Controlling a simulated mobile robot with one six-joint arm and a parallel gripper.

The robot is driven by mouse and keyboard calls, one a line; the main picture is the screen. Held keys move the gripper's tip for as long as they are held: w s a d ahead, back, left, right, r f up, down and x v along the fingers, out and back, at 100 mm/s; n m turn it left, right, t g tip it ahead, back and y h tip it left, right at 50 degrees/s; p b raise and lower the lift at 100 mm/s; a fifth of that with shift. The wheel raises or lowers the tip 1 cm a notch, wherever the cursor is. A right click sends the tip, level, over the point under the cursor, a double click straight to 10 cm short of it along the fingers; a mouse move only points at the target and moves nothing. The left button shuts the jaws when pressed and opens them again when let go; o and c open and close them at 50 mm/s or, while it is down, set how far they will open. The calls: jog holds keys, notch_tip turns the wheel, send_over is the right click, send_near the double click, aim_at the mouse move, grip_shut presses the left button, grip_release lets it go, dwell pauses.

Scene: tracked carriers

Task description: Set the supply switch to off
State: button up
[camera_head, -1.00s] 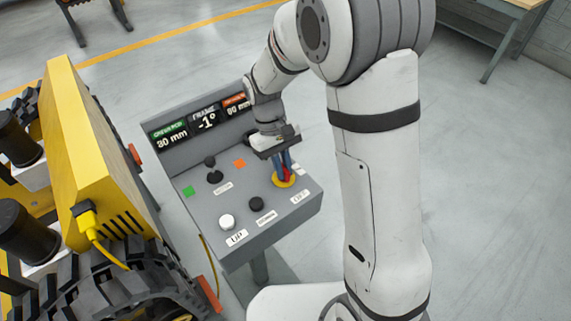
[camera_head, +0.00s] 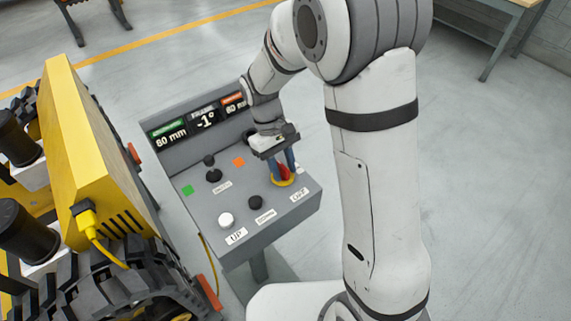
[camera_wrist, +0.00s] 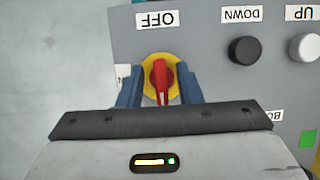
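The supply switch (camera_wrist: 160,76) is a red rotary handle on a round yellow plate (camera_wrist: 147,89), with an OFF label (camera_wrist: 159,19) beside it, upside down in the wrist view. The handle lies lengthwise up and down in that view, and a pale mark on it shows at the end away from the OFF label. My gripper (camera_wrist: 159,70) is over the switch, with one blue finger on each side of the handle. Gaps show between the fingers and the handle. In the head view, my gripper (camera_head: 284,165) reaches down to the switch (camera_head: 284,174) at the panel's right side.
The grey panel (camera_head: 210,248) also has a black DOWN button (camera_head: 256,201), a white UP button (camera_head: 226,220) and a black joystick (camera_head: 213,174). Displays (camera_head: 204,120) stand at its back. A yellow tracked carrier (camera_head: 90,150) is close on the left.

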jog(key=shift+r, duration=0.1)
jog(key=shift+w+a+r, duration=0.15)
jog(key=shift+w+r, duration=0.05)
jog(key=shift+r, duration=0.1)
jog(key=v, duration=0.7)
jog(key=shift+s, duration=0.1)
jog(key=s+d+r+m+t+y, duration=0.1)
jog(key=s+d+r+m+t, duration=0.2)
jog(key=s+d, duration=0.4)
jog(key=s+d+r+m+t+y, duration=0.1)
jog(key=s+d+r+m+t, duration=0.2)
jog(key=s+d, duration=0.4)
jog(key=shift+s+d+r+m+t+y, duration=0.3)
jog(key=shift+s+d+m+t, duration=0.1)
jog(key=shift+s, duration=0.1)
